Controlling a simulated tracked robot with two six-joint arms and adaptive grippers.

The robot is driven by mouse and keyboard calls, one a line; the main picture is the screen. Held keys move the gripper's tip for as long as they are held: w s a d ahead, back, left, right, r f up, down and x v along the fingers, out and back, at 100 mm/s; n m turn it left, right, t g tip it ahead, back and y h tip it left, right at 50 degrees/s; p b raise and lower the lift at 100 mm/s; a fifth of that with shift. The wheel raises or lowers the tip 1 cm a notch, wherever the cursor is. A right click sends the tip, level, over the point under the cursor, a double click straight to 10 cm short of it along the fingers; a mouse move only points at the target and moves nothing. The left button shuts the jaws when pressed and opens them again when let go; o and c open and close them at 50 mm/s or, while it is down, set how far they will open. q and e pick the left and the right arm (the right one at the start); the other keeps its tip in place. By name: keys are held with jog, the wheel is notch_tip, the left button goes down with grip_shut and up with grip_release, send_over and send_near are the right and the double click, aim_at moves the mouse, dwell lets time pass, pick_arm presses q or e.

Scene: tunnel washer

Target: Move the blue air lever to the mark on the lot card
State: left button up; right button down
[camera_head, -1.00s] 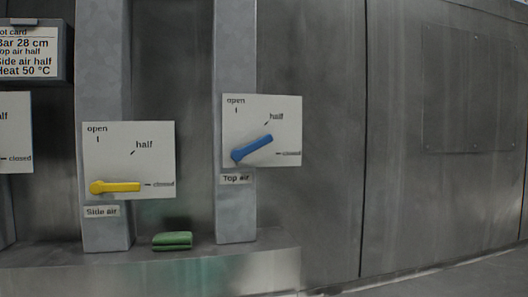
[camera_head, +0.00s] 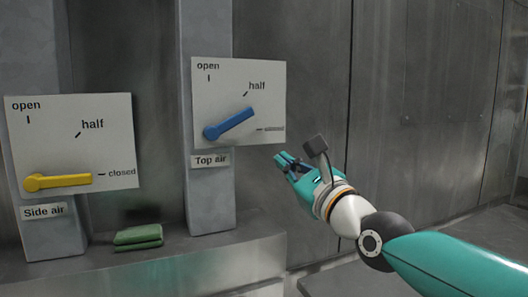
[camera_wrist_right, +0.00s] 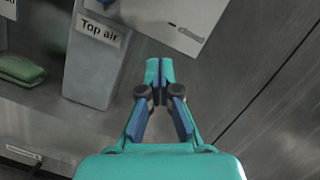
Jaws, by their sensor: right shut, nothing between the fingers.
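The blue air lever (camera_head: 229,124) is on the white plate (camera_head: 268,74) above the "Top air" label (camera_head: 210,160). It points up and right, between the "half" and "closed" marks and short of the half mark. My right gripper (camera_head: 281,159) is shut and empty, below and right of the blue lever and apart from it. In the right wrist view its closed fingertips (camera_wrist_right: 160,72) are in front of the grey wall, right of the "Top air" post. The lot card is out of view now; the earlier head frame reads "Top air half". My left gripper is not in view.
A yellow lever (camera_head: 58,182) on the "Side air" plate (camera_head: 105,150) points to closed, at left. A folded green cloth (camera_head: 138,237) lies on the grey ledge (camera_head: 190,262) between the posts. The wall right of the blue lever's plate is bare.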

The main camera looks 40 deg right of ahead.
aim_at(219, 126)
jog(key=w+r+p, duration=0.5)
jog(key=w+p, duration=0.3)
jog(key=w, duration=0.1)
jog(key=shift+w+a+r, duration=0.15)
jog(key=shift+w+a, duration=0.2)
jog(key=shift+a, duration=0.1)
jog(key=shift+s, duration=0.1)
